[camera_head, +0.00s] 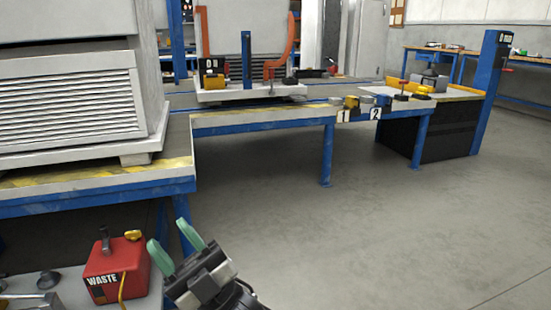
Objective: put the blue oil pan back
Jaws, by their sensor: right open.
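I cannot make out a blue oil pan for certain in the head view. A small blue part (383,100) shows by the sign marked 2 on the far bench, too small to tell what it is. My right gripper (176,243) is at the bottom left of the picture, with its two green fingertips apart and nothing between them. It is just right of a red WASTE can (117,268), in front of the blue-framed bench. My left gripper is not in view.
The red can stands on a low light surface (65,285) with metal parts. A large louvred unit (70,100) sits on the near bench (100,180). Blue bench legs (327,155) and a blue post (489,80) stand farther off. The grey floor (390,235) is clear.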

